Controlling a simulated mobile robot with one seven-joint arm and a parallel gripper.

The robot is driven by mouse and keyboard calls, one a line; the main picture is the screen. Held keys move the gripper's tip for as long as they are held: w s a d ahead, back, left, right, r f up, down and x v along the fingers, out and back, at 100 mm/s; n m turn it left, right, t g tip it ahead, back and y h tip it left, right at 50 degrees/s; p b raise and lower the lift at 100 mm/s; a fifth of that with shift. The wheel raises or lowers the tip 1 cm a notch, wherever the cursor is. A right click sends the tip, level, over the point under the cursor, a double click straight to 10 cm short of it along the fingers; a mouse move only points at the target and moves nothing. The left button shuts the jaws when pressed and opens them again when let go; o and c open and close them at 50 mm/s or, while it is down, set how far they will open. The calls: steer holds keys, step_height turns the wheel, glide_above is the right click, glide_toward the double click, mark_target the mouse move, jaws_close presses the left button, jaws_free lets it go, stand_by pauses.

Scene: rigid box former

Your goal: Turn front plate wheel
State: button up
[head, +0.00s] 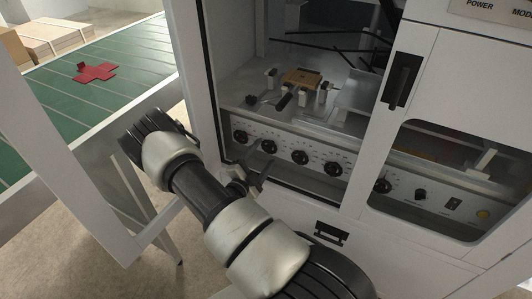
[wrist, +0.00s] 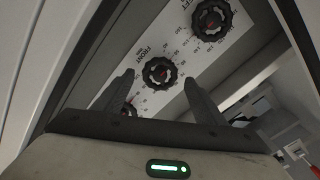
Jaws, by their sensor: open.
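The front plate wheel (wrist: 160,72), a round black knob beside the printed word FRONT, shows in the wrist view between my open fingers. My gripper (wrist: 157,81) is open and empty, its two dark fingers pointing toward the panel. The wheel looks a little beyond the fingertips; I cannot tell whether they touch it. In the head view my gripper (head: 252,180) is in front of the lower left of the knob panel. A row of similar knobs shows there, and their labels are too small to read.
Another knob (wrist: 211,18) sits up and right of the wheel, and one (wrist: 130,107) is partly hidden below the left finger. The white machine door (head: 75,165) stands open at the left. A green conveyor (head: 130,65) carries a red cardboard blank (head: 97,72).

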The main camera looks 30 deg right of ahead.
mark_target(270, 145)
steer(key=shift+x, duration=1.45)
steer(key=shift+c, duration=0.5)
steer(key=c, duration=0.9)
steer(key=shift+c, duration=0.2)
